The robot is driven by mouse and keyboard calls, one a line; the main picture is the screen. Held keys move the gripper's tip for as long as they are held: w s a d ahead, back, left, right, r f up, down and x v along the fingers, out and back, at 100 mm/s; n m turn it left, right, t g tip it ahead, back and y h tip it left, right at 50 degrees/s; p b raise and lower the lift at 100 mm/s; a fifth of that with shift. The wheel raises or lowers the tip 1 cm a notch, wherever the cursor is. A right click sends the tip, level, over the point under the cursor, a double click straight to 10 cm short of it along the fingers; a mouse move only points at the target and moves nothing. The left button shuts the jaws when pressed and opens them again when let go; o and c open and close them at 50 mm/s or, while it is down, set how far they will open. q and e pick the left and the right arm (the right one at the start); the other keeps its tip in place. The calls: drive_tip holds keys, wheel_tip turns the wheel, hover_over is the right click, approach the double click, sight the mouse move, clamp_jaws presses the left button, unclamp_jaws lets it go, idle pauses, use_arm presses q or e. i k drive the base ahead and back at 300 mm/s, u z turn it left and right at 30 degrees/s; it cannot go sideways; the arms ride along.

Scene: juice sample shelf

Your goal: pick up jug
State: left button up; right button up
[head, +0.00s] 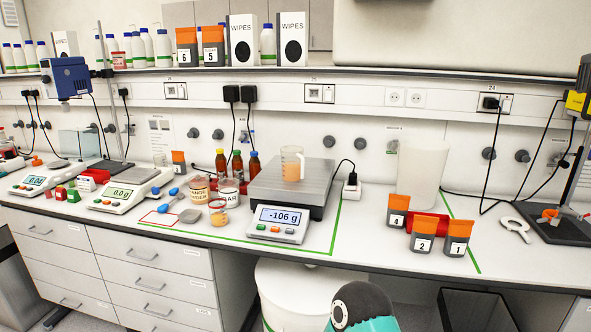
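A clear jug (291,166) with an orange tint and a handle on its right side stands upright on the grey weighing plate of the large scale (318,188). The scale's display (283,216) reads -106 g. No gripper fingers show in the head view. A dark grey and teal part of my own arm shows at the bottom edge, below and apart from the bench. Nothing is touching the jug.
Several brown bottles (238,165) stand left of the large scale, with a sugar tub (230,189) before them. Orange-topped pouches (422,235) and a tall translucent container (419,170) stand to the right. A white bin (300,290) is below the bench.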

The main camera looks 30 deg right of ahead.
sight(293, 161)
drive_tip(key=u, duration=0.05)
drive_tip(key=i, duration=1)
drive_tip(key=z, duration=0.05)
